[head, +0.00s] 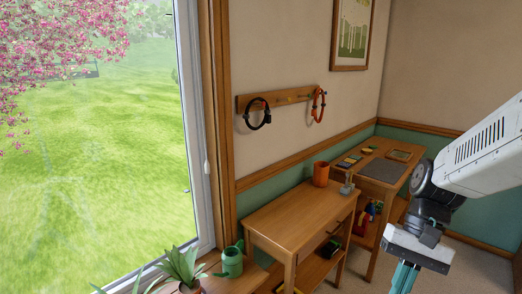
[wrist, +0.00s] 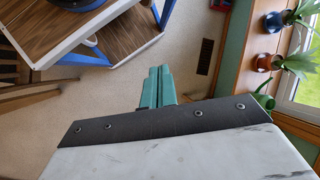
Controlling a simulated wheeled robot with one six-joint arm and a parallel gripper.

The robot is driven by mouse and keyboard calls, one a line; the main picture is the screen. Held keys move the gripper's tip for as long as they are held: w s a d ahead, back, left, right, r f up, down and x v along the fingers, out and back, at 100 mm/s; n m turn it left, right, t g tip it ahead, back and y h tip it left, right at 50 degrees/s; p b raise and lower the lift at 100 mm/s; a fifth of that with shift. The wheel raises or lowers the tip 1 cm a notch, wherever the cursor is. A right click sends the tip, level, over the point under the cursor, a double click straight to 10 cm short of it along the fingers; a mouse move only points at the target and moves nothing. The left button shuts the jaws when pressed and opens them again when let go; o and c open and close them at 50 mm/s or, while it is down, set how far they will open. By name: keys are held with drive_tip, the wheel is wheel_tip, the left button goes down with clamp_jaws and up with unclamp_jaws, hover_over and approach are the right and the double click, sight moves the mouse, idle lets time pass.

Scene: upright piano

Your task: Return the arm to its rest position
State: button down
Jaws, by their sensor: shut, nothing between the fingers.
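My arm comes in from the right edge of the head view, white with a dark wrist joint. My gripper (head: 403,277) hangs below it, teal fingers pointing down in front of the wooden tables. In the wrist view my gripper (wrist: 157,72) shows its two teal fingers side by side, shut and empty, over the pale floor. The fingertips near the bottom edge of the head view are partly cut off.
A wooden table (head: 290,222) bears an orange cup (head: 321,174). A second table (head: 400,180) stands behind. A green watering can (head: 232,262) and a plant (head: 182,270) stand by the window. The wrist view shows a wood-topped, white-edged piece (wrist: 75,35) and clear floor around my fingers.

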drive_tip(key=s+d+r+n+t+h, duration=0.1)
drive_tip(key=s+r+n+t+h, duration=0.3)
drive_tip(key=s+r, duration=0.5)
drive_tip(key=shift+s+t, duration=0.5)
drive_tip(key=shift+t, duration=0.3)
